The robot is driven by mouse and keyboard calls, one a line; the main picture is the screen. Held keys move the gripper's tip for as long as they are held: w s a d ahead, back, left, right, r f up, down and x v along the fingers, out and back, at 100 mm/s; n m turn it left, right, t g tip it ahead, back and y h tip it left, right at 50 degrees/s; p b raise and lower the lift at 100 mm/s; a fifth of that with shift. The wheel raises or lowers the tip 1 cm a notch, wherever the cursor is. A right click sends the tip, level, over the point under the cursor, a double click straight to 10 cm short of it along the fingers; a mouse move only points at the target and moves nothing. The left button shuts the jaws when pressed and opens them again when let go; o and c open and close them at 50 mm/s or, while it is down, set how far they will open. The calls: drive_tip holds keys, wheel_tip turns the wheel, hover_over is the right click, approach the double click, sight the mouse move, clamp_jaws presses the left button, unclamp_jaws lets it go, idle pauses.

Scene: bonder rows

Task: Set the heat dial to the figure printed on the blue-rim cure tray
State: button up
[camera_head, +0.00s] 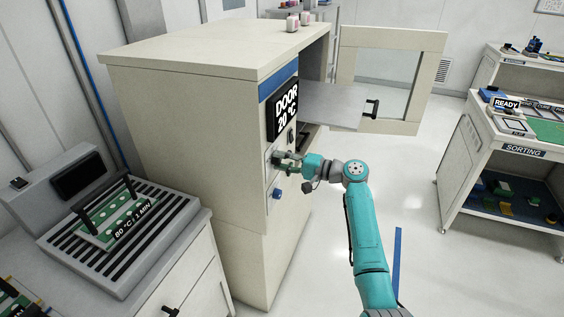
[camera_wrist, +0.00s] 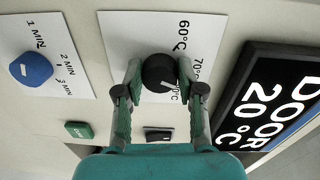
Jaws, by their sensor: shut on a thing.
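The black heat dial (camera_wrist: 158,70) shows in the wrist view on a white plate marked 60°C, 70°C and a third, partly hidden figure ending in °C. My gripper (camera_wrist: 160,78) is shut on the dial, one finger on each side. A pale mark on the dial points to the lower right, towards the partly hidden figure. In the head view my gripper (camera_head: 287,162) is at the oven's front panel. A tray holding a green board (camera_head: 115,217) and labelled 80 °C 1 MIN rests on the slatted left bench; its rim colour is unclear.
The blue time dial (camera_wrist: 31,69), green button (camera_wrist: 79,130) and black switch (camera_wrist: 158,135) are close by. The display (camera_head: 284,110) reads DOOR 20 °C. The oven door (camera_head: 433,85) stands open. The sorting bench (camera_head: 466,160) is at right, with clear floor between.

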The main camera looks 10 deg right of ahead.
drive_tip(key=m, duration=0.3)
drive_tip(key=shift+m, duration=0.3)
drive_tip(key=shift+r+m, duration=0.1)
drive_tip(key=shift+m, duration=1.6)
drive_tip(key=shift+w, duration=0.1)
drive_tip(key=o, duration=1.1)
drive_tip(key=shift+o, duration=0.2)
drive_tip(key=shift+d, duration=0.1)
drive_tip(key=v, duration=1.2)
drive_tip(key=shift+w, duration=0.1)
